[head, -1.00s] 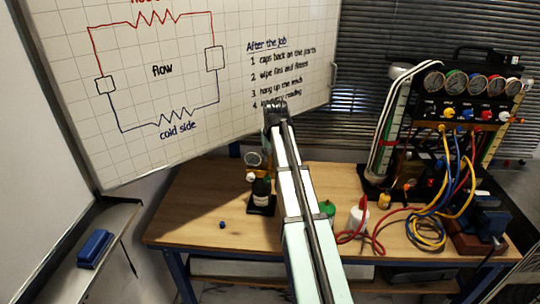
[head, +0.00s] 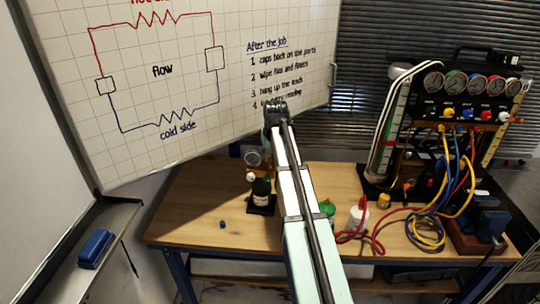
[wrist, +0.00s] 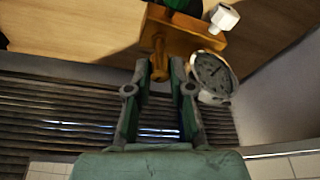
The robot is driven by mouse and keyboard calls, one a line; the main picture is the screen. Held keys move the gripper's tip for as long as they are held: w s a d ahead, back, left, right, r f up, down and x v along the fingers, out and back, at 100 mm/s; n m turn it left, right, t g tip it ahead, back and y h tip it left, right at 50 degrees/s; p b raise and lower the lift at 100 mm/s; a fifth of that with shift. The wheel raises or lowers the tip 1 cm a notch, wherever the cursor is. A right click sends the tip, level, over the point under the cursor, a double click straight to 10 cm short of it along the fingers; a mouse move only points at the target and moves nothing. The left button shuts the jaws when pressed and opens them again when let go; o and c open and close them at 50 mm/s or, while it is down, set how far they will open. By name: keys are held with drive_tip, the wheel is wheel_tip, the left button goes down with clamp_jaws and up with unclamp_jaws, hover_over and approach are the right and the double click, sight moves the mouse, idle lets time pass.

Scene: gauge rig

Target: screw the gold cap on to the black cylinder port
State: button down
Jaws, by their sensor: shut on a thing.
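In the wrist view my gripper (wrist: 160,68) has its two fingers closed around a gold-coloured piece (wrist: 159,48), which I take for the gold cap. It overlaps a brass block (wrist: 190,40) behind it, and I cannot tell whether they touch. The block carries a round gauge (wrist: 213,75) and a white knob (wrist: 224,17). In the head view the gauge (head: 254,159) shows beside my arm. My gripper is hidden behind the arm there. A black cylinder (head: 262,187) stands upright on a dark base on the bench. I cannot make out its port.
A small blue piece (head: 222,224) lies on the wooden bench (head: 190,215). Coiled hoses (head: 425,225) and a gauge rig (head: 450,100) fill the right. The bench's left part is mostly clear.

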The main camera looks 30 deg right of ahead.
drive_tip(key=shift+f+b, duration=0.5)
drive_tip(key=shift+f, duration=0.85)
idle(1.1)
drive_tip(key=m+h, duration=0.1)
drive_tip(key=m, duration=0.2)
drive_tip(key=shift+p, duration=0.4)
drive_tip(key=shift+m+g, duration=0.3)
drive_tip(key=shift+m, duration=0.8)
drive_tip(key=m+h, duration=0.1)
drive_tip(key=m, duration=0.2)
drive_tip(key=shift+g, duration=0.4)
drive_tip(key=shift+s+m+g, duration=0.1)
drive_tip(key=shift+m+g, duration=0.2)
drive_tip(key=shift+m, duration=0.8)
drive_tip(key=shift+f, duration=0.1)
